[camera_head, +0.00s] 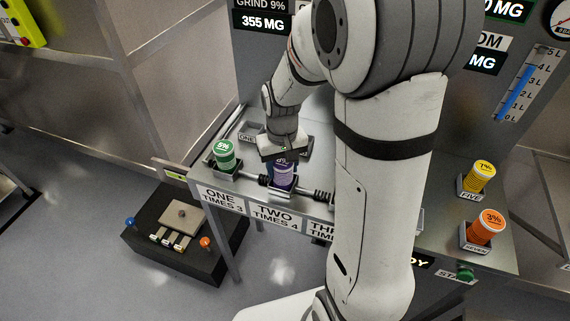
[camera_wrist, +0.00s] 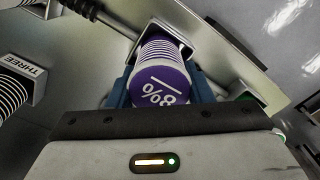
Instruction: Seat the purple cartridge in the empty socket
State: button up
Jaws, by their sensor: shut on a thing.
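The purple cartridge (camera_head: 283,175) is upright at the station labelled TWO in the head view. In the wrist view the purple cartridge (camera_wrist: 160,85) shows its purple cap marked 8% and its ribbed body. My gripper (camera_head: 284,154) is above it, and its blue fingers (camera_wrist: 161,92) are shut on both sides of the cap. The cartridge's lower end is at the square socket (camera_wrist: 168,27). I cannot tell how deep it sits.
A green 5% cartridge (camera_head: 225,155) stands at station ONE. A yellow cartridge (camera_head: 481,176) and an orange cartridge (camera_head: 486,226) stand on the right. Dark hoses link the sockets. My arm hides the middle of the bench. A dark box (camera_head: 185,262) with knobs is on the floor.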

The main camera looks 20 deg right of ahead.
jog(key=shift+f, duration=0.1)
jog(key=o, duration=1.2)
jog(key=shift+s, duration=0.1)
notch_tip(320, 180, up, 11)
jog(key=shift+r, duration=0.45)
jog(key=s+t, duration=0.1)
jog(key=s, duration=0.4)
jog(key=s+t, duration=0.1)
jog(key=s, duration=0.3)
jog(key=s+t, duration=0.1)
jog(key=s, duration=0.4)
jog(key=shift+s+d+r+m, duration=0.3)
jog(key=shift+d+r, duration=0.05)
jog(key=shift+d, duration=0.05)
